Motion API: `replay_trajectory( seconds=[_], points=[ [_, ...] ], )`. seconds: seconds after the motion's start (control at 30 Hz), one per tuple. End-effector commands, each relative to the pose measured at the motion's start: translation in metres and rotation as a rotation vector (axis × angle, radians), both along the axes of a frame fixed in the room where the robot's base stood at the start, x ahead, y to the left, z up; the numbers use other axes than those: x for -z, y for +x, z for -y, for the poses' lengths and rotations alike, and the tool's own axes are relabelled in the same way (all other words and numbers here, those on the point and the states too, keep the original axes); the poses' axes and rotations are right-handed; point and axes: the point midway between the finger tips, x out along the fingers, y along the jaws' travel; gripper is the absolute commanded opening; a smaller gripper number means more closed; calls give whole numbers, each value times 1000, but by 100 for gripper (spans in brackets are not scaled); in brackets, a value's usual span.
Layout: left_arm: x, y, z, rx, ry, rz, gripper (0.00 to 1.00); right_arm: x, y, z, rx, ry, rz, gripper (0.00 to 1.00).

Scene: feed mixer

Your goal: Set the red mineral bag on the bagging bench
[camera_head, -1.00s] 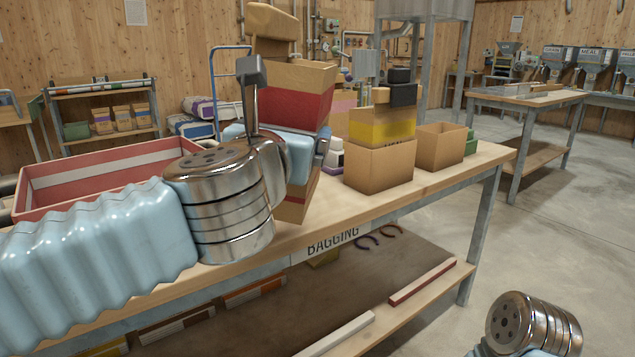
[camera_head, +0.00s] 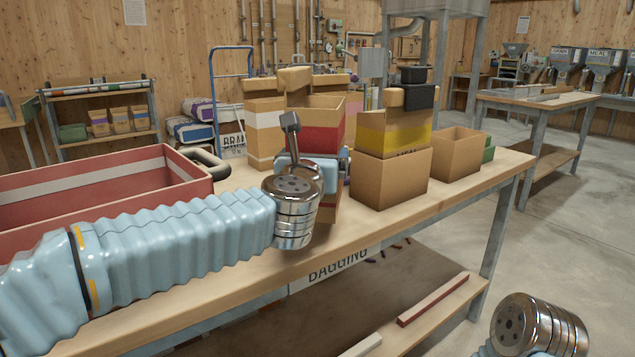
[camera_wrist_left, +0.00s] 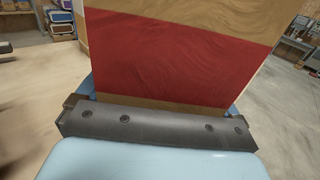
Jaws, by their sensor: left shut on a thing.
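The red mineral bag (camera_head: 322,138) is a brown paper bag with a red band and a folded top. It stands upright over the bagging bench (camera_head: 235,262). My left gripper (camera_head: 318,172) is shut on its lower part, and the wrist partly hides it. In the left wrist view the red band (camera_wrist_left: 175,62) rises just beyond the dark finger bar of my left gripper (camera_wrist_left: 150,125). The bag's lower end shows below the gripper, near the bench top; I cannot tell whether it touches. My right gripper is out of view; only part of that arm shows at lower right.
A white-banded bag (camera_head: 264,122) is behind the red one. A red crate (camera_head: 95,190) lies left. The bench's right end is clear.

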Motion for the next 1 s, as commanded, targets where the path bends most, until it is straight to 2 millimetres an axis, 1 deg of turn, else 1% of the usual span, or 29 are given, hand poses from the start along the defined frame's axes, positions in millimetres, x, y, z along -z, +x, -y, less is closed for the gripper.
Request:
replay_trajectory(
  seconds=[0.13,0.2,0.3,0.33,0.4,0.63,0.77,0.8,0.83,1.0],
  points=[
    [11,9,2,-1,0,-1,9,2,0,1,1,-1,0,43],
    [21,14,3,-1,1,-1,9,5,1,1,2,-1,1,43],
    [39,13,3,-1,1,-1,9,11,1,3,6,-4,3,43],
    [42,13,3,-1,1,-1,9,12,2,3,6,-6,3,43],
    [45,12,3,-1,0,1,9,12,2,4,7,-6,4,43],
    [45,12,3,-1,-1,1,9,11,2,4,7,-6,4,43],
    [48,12,3,-1,-1,1,9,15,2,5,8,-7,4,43],
    [47,12,3,-1,-1,1,98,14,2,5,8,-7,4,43],
    [47,12,3,-1,-1,1,100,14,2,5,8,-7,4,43],
    [46,12,3,-1,-1,1,100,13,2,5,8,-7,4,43]
  ],
)
